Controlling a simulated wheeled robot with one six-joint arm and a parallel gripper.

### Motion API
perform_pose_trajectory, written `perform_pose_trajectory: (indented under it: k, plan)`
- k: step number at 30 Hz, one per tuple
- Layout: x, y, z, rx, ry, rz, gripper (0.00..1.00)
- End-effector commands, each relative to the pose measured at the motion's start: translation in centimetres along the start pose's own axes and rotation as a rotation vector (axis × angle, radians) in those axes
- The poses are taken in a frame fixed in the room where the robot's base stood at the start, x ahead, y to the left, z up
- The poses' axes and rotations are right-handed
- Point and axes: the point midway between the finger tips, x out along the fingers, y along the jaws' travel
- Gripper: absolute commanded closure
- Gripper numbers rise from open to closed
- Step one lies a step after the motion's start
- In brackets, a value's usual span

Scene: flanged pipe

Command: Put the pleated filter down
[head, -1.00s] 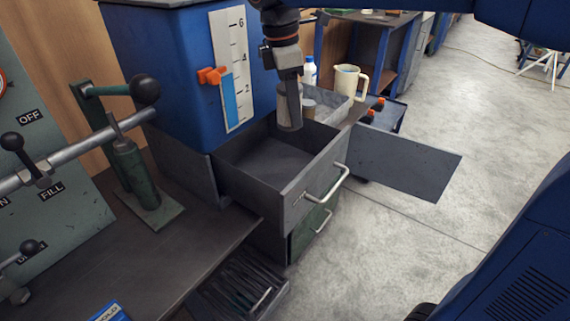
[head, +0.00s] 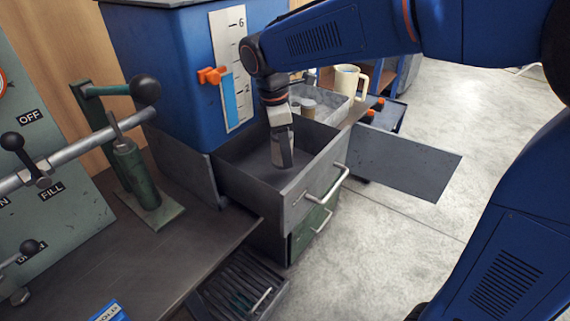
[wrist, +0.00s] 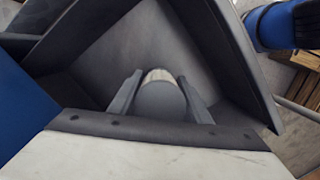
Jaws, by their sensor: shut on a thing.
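The pleated filter (wrist: 160,98) is a short cylinder with a grey round end and a pale pleated side. In the wrist view it sits between the two fingers of my gripper (wrist: 160,102), which is shut on it. In the head view my gripper (head: 283,158) points down inside the open grey drawer (head: 240,168), low over its floor. The filter is mostly hidden there by the fingers. I cannot tell whether it touches the drawer floor. The drawer floor also shows in the wrist view (wrist: 95,62) and looks bare around the filter.
A grey tray (head: 336,108) with a round-topped item stands behind the drawer, beside a cream jug (head: 346,80). A blue tank with a gauge (head: 232,70) rises close on the drawer's left. A dark panel (head: 405,165) juts out at right. A green hand pump (head: 140,175) stands on the bench.

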Motion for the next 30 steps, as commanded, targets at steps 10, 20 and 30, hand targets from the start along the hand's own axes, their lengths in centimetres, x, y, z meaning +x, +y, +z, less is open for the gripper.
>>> perform_pose_trajectory:
  k: [10,20,30]
  plan:
    - [2.7,0.0,-0.4,-0.001,-0.002,-0.003,0.85]
    - [5.1,0.0,-0.8,0.000,0.000,0.000,0.85]
    - [5.4,0.0,-0.8,0.000,0.000,0.000,0.42]
